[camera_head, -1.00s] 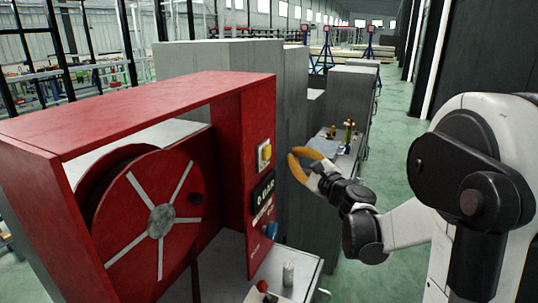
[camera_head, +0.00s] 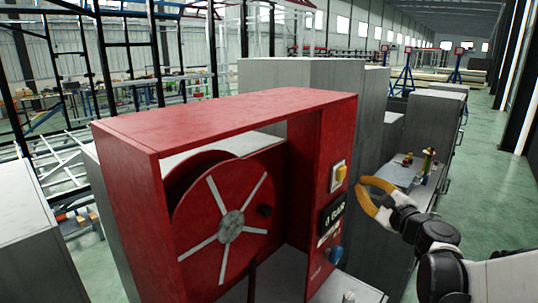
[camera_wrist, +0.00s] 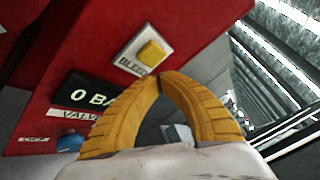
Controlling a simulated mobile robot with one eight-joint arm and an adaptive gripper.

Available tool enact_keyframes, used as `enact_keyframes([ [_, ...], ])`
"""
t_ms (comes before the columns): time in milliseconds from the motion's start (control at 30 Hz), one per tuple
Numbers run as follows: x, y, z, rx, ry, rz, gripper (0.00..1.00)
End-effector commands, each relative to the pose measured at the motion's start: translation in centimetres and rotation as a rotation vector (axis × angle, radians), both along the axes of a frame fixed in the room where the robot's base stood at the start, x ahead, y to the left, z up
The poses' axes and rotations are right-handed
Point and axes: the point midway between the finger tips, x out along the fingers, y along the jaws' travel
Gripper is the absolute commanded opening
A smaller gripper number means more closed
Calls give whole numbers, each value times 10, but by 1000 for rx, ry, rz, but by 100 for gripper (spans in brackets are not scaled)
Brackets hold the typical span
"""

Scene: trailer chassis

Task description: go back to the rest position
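My gripper (camera_head: 362,183) has two curved yellow fingers, and their tips meet with nothing between them. It is just right of the red hose-reel cabinet's control panel (camera_head: 325,215) in the head view. In the wrist view the gripper (camera_wrist: 156,80) is in front of the panel, its tips just below the yellow "BLEED" button (camera_wrist: 151,53). I cannot tell whether it touches the panel. The button also shows in the head view (camera_head: 340,174). The display reads "0 BAR" (camera_head: 333,215). A blue knob (camera_head: 334,255) sits below it.
The red cabinet (camera_head: 225,115) holds a red reel (camera_head: 222,222) with pale spokes. Grey cabinets (camera_head: 300,75) stand behind it. A grey bench (camera_head: 397,173) with small parts is beyond my gripper. Green floor (camera_head: 485,190) is open at the right.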

Motion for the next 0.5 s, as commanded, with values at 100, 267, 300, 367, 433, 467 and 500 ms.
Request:
enact_keyframes([
  [100, -28, 59, -37, -262, 66, 111, 0],
  [267, -91, 128, -101, -711, 160, 307, 0],
  [300, -109, 140, -118, -823, 180, 358, 0],
  [367, -138, 152, -145, -990, 208, 435, 0],
  [433, -172, 161, -178, -1185, 237, 526, 0],
  [467, -187, 162, -192, -1268, 250, 565, 0],
  [500, -206, 162, -209, -1374, 265, 614, 0],
])
